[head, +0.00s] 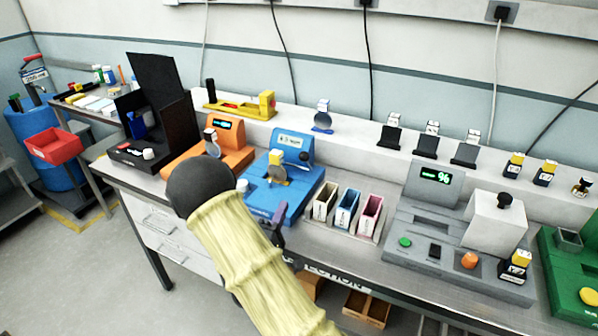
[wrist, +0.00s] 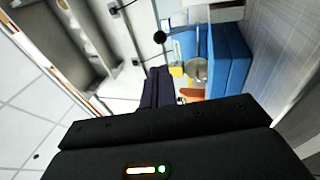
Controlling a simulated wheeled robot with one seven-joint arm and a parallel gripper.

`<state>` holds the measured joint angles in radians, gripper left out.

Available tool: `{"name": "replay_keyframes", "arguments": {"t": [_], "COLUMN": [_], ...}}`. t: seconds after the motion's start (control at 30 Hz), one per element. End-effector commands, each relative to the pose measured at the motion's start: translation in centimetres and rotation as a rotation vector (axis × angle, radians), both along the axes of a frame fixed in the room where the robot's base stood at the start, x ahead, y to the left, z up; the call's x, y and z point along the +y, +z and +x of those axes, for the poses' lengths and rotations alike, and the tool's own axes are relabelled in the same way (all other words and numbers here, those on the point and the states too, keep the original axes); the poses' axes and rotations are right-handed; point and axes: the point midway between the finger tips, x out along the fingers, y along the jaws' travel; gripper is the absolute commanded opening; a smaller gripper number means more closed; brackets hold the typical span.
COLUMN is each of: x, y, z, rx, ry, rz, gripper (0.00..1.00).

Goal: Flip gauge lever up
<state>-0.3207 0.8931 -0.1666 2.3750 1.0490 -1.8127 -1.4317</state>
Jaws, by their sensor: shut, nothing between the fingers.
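The blue module (head: 290,190) stands on the bench, with a small display, a round silver disc with a yellow tag (head: 277,172), and a black knob (head: 304,156) at its right. I cannot tell for sure which part is the gauge lever. My gripper (head: 279,228) is at the front right of the blue module, partly hidden by my arm. In the wrist view the dark purple fingers (wrist: 156,88) are together and empty. Beyond them are the blue module (wrist: 228,60), the silver disc (wrist: 196,70) and a black ball knob (wrist: 160,38), apart from the fingertips.
An orange module (head: 232,158) stands left of the blue one. Narrow bins (head: 347,208) stand right of it, then a grey module (head: 430,230) and a green one (head: 560,262). A black open box (head: 160,110) is at the left. The floor at front left is clear.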

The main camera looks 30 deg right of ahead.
Motion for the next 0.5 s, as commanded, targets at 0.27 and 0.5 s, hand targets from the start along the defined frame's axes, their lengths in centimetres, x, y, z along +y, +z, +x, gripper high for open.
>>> {"name": "replay_keyframes", "arguments": {"t": [0.27,0.5], "x": [-0.6,-3.0], "y": [0.3,1.4], "z": [0.5,2.7], "rx": [-0.003,-0.004], "ry": [-0.001,-0.002], "rz": [0.004,0.005], "gripper": [0.00,0.00]}}
